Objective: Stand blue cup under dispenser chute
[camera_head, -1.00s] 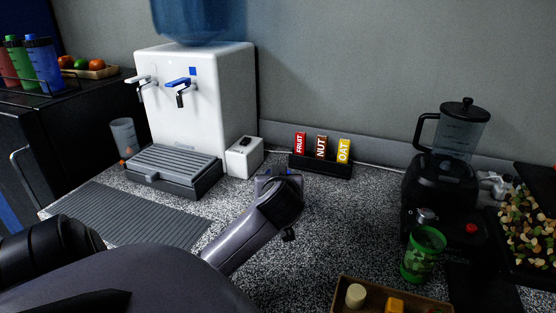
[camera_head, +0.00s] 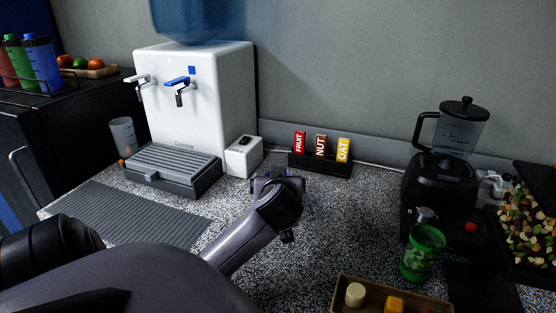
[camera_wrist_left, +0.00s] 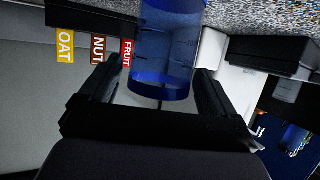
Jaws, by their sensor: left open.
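A white water dispenser (camera_head: 215,105) with two taps stands at the left. I cannot make out a chute for certain. My right gripper is out of view.
A rack of snack bars (camera_head: 321,168) and a small white box (camera_head: 244,155) stand behind the gripper. A green cup (camera_head: 422,255) stands in front of the blender (camera_head: 455,140). A tray (camera_head: 440,306) lies at the front. Speckled counter (camera_head: 345,220) is free between.

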